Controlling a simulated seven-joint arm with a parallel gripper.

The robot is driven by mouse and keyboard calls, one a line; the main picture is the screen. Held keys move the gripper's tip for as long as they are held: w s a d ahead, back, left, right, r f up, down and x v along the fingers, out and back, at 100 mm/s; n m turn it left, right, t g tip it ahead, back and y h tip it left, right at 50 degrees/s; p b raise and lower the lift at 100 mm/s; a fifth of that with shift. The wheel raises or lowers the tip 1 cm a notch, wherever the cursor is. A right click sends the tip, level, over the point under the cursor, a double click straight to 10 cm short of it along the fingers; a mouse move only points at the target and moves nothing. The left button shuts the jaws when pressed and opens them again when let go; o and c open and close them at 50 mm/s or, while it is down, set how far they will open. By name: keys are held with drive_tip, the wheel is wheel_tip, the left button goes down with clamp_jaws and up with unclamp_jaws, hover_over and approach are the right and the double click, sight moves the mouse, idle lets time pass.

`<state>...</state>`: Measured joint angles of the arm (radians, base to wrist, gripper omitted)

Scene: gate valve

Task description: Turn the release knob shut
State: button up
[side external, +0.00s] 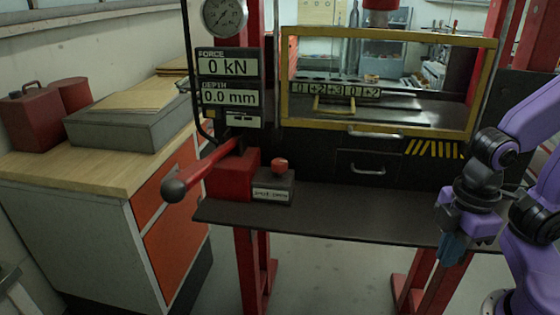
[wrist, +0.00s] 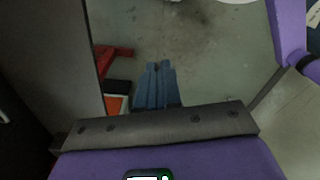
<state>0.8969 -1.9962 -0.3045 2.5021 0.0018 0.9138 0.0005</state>
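The release knob (side external: 279,163) is a small red knob on top of a dark box (side external: 273,186) with a white label on its front. The box stands on the dark press shelf, just right of the red pump block (side external: 232,173). My gripper (side external: 450,258) hangs pointing down at the right of the side view, well to the right of the knob and apart from it. In the wrist view its blue fingers (wrist: 158,85) lie close together with nothing seen between them. The knob is not in the wrist view, which shows mostly floor.
A red lever with a dark ball end (side external: 174,190) sticks out left of the pump block. The panel (side external: 229,85) reads 0 kN and 0.0 mm. A yellow-framed guard window (side external: 480,85) stands behind the shelf (side external: 350,205). The shelf right of the knob box is clear.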

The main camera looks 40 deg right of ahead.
drive_tip(key=o, duration=0.5)
drive_tip(key=shift+w+a+r, duration=0.1)
drive_tip(key=shift+w+a, duration=0.05)
drive_tip(key=o, duration=0.6)
drive_tip(key=shift+n, duration=0.4)
drive_tip(key=w+a, duration=0.1)
drive_tip(key=w+r, duration=0.1)
drive_tip(key=w+a, duration=0.1)
drive_tip(key=shift+w+a+r, duration=0.15)
drive_tip(key=shift+a+r, duration=0.15)
drive_tip(key=shift+r, duration=0.1)
drive_tip(key=w+a+r+n+h, duration=0.1)
drive_tip(key=w+a+r, duration=0.2)
drive_tip(key=w, duration=0.3)
drive_tip(key=w+a+r+n+t, duration=0.1)
drive_tip(key=w+a+r+n, duration=0.15)
drive_tip(key=w, duration=0.25)
drive_tip(key=w+a+r+n+h, duration=0.1)
drive_tip(key=w+a+r, duration=0.25)
drive_tip(key=w, duration=0.25)
wheel_tip(320, 180, up, 5)
drive_tip(key=n+h, duration=0.3)
drive_tip(key=n, duration=0.1)
hover_over(280, 161)
drive_tip(key=s+a, duration=0.2)
drive_tip(key=a, duration=0.4)
drive_tip(key=x, duration=1.6)
drive_tip(key=shift+w+a+f, duration=0.1)
drive_tip(key=shift+a, duration=0.25)
drive_tip(key=c, duration=1.1)
